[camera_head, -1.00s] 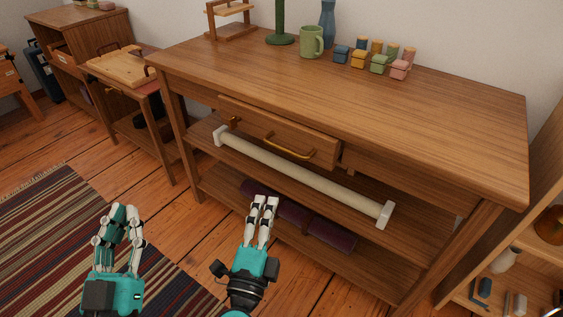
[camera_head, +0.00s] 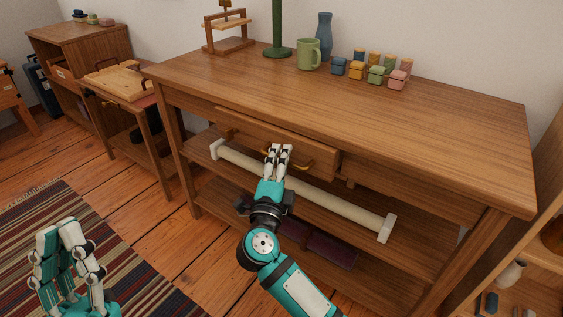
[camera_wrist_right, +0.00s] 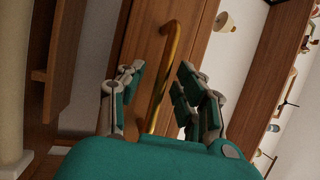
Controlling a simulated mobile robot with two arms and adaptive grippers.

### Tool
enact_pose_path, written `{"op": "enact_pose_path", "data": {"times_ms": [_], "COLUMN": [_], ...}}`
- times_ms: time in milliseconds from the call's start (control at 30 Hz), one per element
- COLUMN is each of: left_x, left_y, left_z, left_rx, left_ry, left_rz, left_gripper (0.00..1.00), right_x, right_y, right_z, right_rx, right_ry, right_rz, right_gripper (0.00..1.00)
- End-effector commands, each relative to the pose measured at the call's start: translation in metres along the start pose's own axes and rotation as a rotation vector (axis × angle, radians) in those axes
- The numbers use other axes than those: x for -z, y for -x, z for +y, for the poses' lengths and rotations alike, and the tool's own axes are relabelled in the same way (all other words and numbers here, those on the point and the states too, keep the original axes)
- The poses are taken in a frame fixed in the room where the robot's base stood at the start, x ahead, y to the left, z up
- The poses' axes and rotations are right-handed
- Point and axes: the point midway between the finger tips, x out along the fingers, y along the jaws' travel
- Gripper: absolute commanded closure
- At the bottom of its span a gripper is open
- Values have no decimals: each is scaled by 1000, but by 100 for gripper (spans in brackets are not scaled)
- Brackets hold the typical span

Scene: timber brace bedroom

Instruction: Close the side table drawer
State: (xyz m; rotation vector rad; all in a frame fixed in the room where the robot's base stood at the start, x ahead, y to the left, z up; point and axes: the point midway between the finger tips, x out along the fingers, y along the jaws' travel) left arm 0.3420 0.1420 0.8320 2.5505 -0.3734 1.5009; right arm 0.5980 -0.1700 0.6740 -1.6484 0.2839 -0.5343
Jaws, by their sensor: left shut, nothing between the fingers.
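The wooden side table (camera_head: 350,105) has a drawer (camera_head: 312,147) whose front stands out a little from the frame beneath the top. Its brass handle (camera_head: 300,163) is partly hidden by my right gripper (camera_head: 279,148), which is at the drawer front. In the right wrist view the handle (camera_wrist_right: 165,70) runs through the gap between the fingers of my right gripper (camera_wrist_right: 160,85). These fingers are apart; contact with the handle cannot be told. My left gripper (camera_head: 62,235) is shut and empty, low at the left above the rug, away from the table.
A pale bar (camera_head: 340,203) lies along the shelf under the drawer. A green mug (camera_head: 309,54), a blue vase (camera_head: 324,36) and several small coloured boxes (camera_head: 357,71) stand on the tabletop. A striped rug (camera_head: 40,215) lies at left; a shelf unit (camera_head: 540,255) stands at right.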

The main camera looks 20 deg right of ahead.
Motion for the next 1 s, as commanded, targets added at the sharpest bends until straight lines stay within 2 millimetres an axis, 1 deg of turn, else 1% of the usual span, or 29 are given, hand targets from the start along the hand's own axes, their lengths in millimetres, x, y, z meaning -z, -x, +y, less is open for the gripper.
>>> {"op": "enact_pose_path", "data": {"times_ms": [233, 267, 500, 533, 1000], "left_x": [1, 1, 1, 1, 1], "left_y": [0, 0, 0, 0, 0], "left_z": [0, 0, 0, 0, 0], "left_rx": [0, 0, 0, 0, 0], "left_ry": [0, 0, 0, 0, 0], "left_rz": [6, 6, 5, 5, 5], "left_gripper": [100, 100, 100, 100, 100], "right_x": [0, 0, 0, 0, 0], "right_y": [-1, -1, -1, -1, -1], "right_z": [0, 0, 0, 0, 1], "right_rx": [1, 1, 1, 0, -1], "right_ry": [0, 0, 0, 0, 3], "right_rz": [0, 0, 0, 0, 1], "right_gripper": [66, 67, 98, 100, 100]}}
